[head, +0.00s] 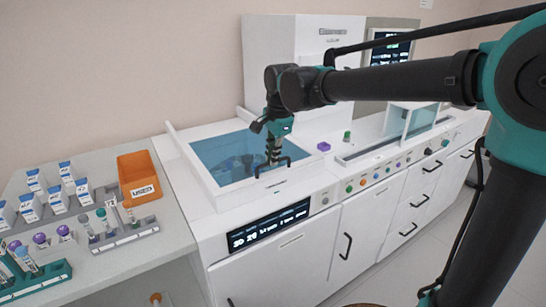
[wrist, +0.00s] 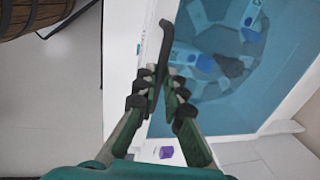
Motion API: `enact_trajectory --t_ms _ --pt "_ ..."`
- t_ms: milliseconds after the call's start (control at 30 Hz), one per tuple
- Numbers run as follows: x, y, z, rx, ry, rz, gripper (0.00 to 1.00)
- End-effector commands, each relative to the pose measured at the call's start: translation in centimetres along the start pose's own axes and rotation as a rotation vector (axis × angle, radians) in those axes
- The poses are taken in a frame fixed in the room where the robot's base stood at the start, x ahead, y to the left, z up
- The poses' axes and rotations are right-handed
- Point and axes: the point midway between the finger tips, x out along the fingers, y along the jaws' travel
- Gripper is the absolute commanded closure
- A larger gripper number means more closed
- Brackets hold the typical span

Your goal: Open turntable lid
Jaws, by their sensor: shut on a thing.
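The turntable lid (head: 222,153) is a blue see-through panel in a white frame on top of the white machine at centre left. It looks flat and closed in the head view. Its dark handle (head: 285,163) is at the front edge. My gripper (head: 273,154) comes down from above and is shut on the handle. In the wrist view the handle (wrist: 164,35) runs between the fingertips of my gripper (wrist: 160,82). Through the lid (wrist: 235,105) the turntable with blue-marked parts shows, partly blurred.
A purple cap (head: 323,146) and a green-capped piece (head: 347,137) stand right of the lid. An orange "USED" bin (head: 139,178) and tube racks (head: 118,230) stand on the left bench. Buttons and a display (head: 268,225) line the front. A barrel (wrist: 35,15) shows in the wrist view.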

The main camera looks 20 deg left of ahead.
Motion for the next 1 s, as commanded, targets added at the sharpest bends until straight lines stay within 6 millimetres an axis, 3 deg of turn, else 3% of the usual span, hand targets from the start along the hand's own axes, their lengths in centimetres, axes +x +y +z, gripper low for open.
enact_trajectory --t_ms 267,700,1000 --pt "0.9 -4.5 0.0 -0.001 0.000 -0.001 1.00" --pt "3.4 -16.9 0.0 -0.001 0.000 -0.001 1.00" --pt "4.5 -22.7 0.0 0.000 0.000 -0.001 1.00"
